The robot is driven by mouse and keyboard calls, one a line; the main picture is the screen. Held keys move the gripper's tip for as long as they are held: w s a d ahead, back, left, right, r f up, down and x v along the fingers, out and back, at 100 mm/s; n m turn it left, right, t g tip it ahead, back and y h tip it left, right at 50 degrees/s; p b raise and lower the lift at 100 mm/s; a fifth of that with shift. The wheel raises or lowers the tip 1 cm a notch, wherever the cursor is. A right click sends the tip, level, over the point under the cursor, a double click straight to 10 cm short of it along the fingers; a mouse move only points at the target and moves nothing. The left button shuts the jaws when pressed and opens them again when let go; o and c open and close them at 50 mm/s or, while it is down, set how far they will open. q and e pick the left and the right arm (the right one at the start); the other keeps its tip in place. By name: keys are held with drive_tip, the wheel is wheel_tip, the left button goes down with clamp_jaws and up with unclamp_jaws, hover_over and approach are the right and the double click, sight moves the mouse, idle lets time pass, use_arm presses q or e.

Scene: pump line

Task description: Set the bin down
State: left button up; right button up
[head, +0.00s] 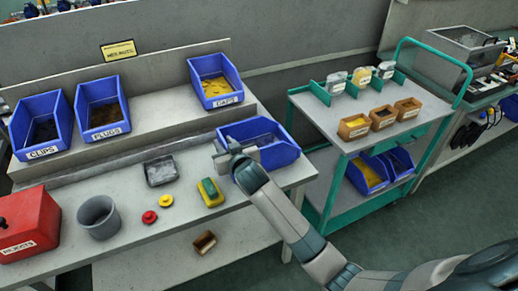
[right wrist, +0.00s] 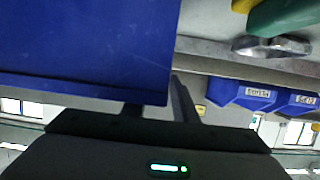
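The blue bin (head: 284,153) is at the right end of the workbench (head: 135,232), close to its right edge. In the right wrist view the bin's blue wall (right wrist: 85,45) fills the upper left and hides part of one finger. My left gripper is not in view.
Blue bins, one labelled caps (head: 214,82), sit on the raised shelf. A green-framed cart (head: 335,120) stands to the right.

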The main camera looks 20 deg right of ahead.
drive_tip(key=shift+w, duration=0.1)
idle(0.3)
clamp_jaws()
idle(1.1)
